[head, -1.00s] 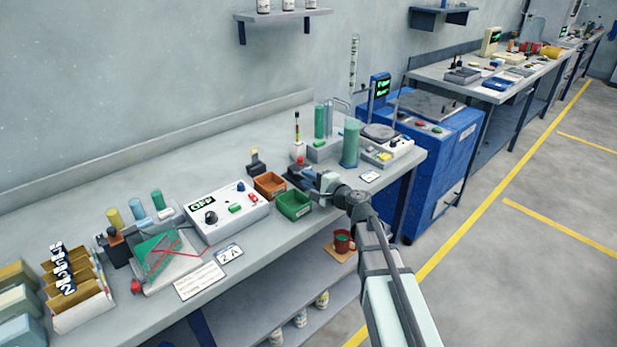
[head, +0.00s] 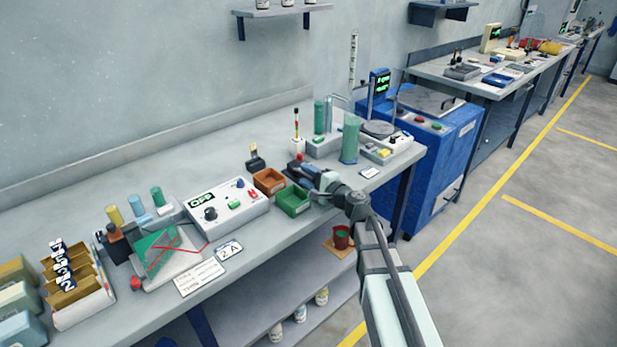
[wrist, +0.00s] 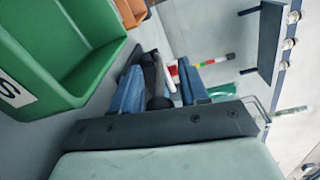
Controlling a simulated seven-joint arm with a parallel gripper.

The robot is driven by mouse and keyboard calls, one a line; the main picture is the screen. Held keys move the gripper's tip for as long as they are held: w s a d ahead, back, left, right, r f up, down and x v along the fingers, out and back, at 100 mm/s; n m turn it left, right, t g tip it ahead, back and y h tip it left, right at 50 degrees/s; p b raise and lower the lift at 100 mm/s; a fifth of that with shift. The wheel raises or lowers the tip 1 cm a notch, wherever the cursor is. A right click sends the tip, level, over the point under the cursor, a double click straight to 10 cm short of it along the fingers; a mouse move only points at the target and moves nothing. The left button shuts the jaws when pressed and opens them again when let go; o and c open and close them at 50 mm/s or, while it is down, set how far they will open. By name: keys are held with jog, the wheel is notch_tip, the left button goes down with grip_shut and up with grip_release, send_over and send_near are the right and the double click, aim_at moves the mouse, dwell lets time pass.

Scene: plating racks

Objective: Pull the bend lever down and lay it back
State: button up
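The bend lever appears to be part of the small dark fixture with a red knob (head: 299,157), behind the green bin on the bench. My gripper (head: 306,172) reaches in from the right, low over the bench, with its fingertips close to this fixture. In the wrist view, the two blue fingers of my gripper (wrist: 160,78) stand apart. A dark bar (wrist: 149,72) and a black ball show between them, with a little red behind. I cannot tell whether either finger touches the lever. The fixture's base is largely hidden by my gripper.
The green bin (head: 292,201) lies close beside my gripper and fills the upper left of the wrist view. An orange bin (head: 269,181) and a white control box (head: 228,209) stand to the left. A green cylinder (head: 350,140) stands behind on the right.

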jog(key=v, duration=1.4)
jog(key=shift+w, duration=0.1)
dwell(0.3)
